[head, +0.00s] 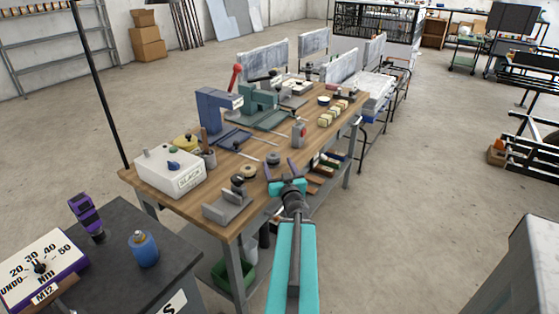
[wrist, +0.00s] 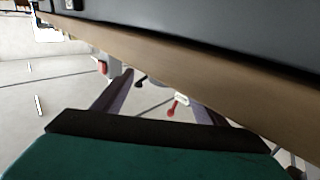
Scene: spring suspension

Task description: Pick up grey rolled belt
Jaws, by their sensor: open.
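A small dark grey round roll (head: 273,159), which looks like the grey rolled belt, lies on the wooden workbench (head: 225,222) near its front edge. My gripper (head: 283,170) is open at that edge, close to the roll and on its near side. Its two purple-grey fingers are spread with nothing held. In the wrist view my gripper (wrist: 165,95) shows its spread fingers against the bench's wooden edge (wrist: 170,70). I cannot make out the belt there. The exact height of my fingers over the bench is unclear.
A tan roll (head: 249,171) and a grey metal bracket (head: 228,205) sit left of the belt. A red and grey piece (head: 299,134) stands behind. A white control box (head: 170,172) is farther left. A dark side table (head: 135,270) with a blue can is at lower left.

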